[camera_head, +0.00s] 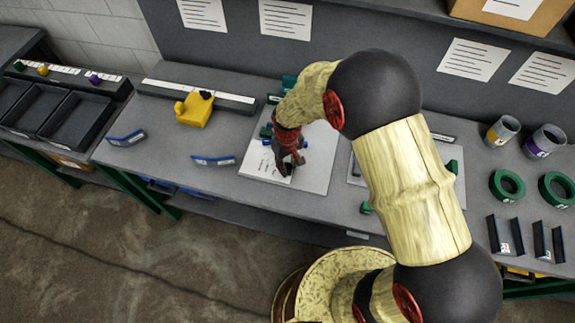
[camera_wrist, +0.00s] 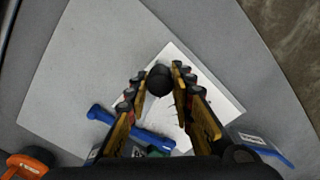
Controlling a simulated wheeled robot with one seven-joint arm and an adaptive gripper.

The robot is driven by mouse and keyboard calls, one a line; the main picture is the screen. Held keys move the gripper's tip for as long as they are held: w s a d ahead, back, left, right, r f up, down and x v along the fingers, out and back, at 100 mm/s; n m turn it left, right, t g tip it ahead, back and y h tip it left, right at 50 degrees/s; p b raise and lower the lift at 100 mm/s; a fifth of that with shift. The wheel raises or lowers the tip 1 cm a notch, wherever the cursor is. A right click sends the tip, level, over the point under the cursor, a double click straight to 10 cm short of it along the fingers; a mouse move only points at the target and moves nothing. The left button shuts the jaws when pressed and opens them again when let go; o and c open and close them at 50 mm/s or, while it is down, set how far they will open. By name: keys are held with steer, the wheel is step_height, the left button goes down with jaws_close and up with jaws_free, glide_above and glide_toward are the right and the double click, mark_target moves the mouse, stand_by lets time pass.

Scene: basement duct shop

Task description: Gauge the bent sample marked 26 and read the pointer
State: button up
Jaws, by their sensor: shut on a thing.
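My gripper (camera_head: 288,160) is over the pale board (camera_head: 318,170) on the bench. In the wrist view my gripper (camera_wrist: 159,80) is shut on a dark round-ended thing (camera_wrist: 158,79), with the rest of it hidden. A blue bar (camera_wrist: 140,129) lies below the fingers, partly covered by them. A white printed sheet (camera_wrist: 222,95) lies under the gripper. Blue-edged bent pieces with white labels lie left of the board, one nearer (camera_head: 213,160) and one farther left (camera_head: 127,138). Their numbers are too small to read, so I cannot tell which is 26. No pointer reading is legible.
A yellow block (camera_head: 194,110) stands by a long labelled strip. Dark trays (camera_head: 75,122) are at far left. Green rings (camera_head: 507,186), marked cups (camera_head: 502,131) and dark angle pieces (camera_head: 505,236) are at right. An orange thing (camera_wrist: 30,162) shows in the wrist view.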

jaws_close()
steer(key=shift+d+n, duration=1)
steer(key=shift+d, duration=0.05)
steer(key=d+n, duration=0.1)
steer(key=w+d+n, duration=0.1)
steer(key=d+n, duration=0.1)
steer(key=w+d+n, duration=0.1)
steer(key=d+n, duration=0.1)
steer(key=shift+d, duration=0.1)
steer(key=w+d+n, duration=0.2)
steer(key=n, duration=0.1)
steer(key=w+d+n, duration=0.2)
steer(key=w+n, duration=0.2)
steer(key=w+d+n, duration=0.1)
steer(key=shift+w+n, duration=0.2)
steer(key=shift+n, duration=0.2)
steer(key=shift+w+n+b, duration=0.3)
steer(key=shift+w+n, duration=0.85)
steer(key=shift+n, duration=0.05)
steer(key=shift+r, duration=0.1)
steer(key=o, duration=1)
jaws_free()
